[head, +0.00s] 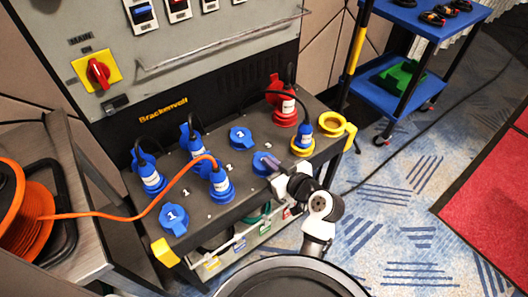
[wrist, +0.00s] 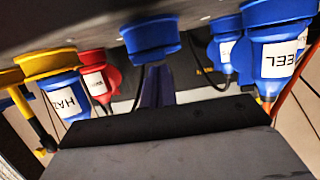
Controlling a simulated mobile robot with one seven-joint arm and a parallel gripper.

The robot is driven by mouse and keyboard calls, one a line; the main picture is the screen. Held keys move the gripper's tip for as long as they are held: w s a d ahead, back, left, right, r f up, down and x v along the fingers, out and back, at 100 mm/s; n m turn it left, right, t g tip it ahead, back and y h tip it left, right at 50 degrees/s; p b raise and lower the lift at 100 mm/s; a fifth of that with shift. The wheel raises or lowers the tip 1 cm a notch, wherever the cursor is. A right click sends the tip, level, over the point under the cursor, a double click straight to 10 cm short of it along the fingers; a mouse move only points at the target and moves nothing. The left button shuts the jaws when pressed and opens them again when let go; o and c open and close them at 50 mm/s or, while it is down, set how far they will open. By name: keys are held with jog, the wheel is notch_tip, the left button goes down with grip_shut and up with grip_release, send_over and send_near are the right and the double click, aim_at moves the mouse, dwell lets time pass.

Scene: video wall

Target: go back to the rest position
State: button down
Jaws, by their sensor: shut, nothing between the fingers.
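My gripper (head: 272,163) is shut and empty, at the front edge of the dark socket panel (head: 222,182). Its purple-grey fingers are right by a blue socket cover (head: 260,168); I cannot tell whether they touch it. In the wrist view, which looks upside down, the closed fingers (wrist: 156,86) stand in front of a blue socket cover (wrist: 150,40). My white arm reaches in from the lower right of the head view.
Blue plugs (head: 220,186) stand left of my gripper, one with an orange cable from a reel (head: 25,208). A red plug (head: 285,108) and a blue plug in a yellow socket (head: 303,141) stand behind and right. Carpet (head: 400,200) is open at right, before a blue trolley (head: 385,80).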

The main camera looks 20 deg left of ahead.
jog(key=shift+s+d, duration=0.2)
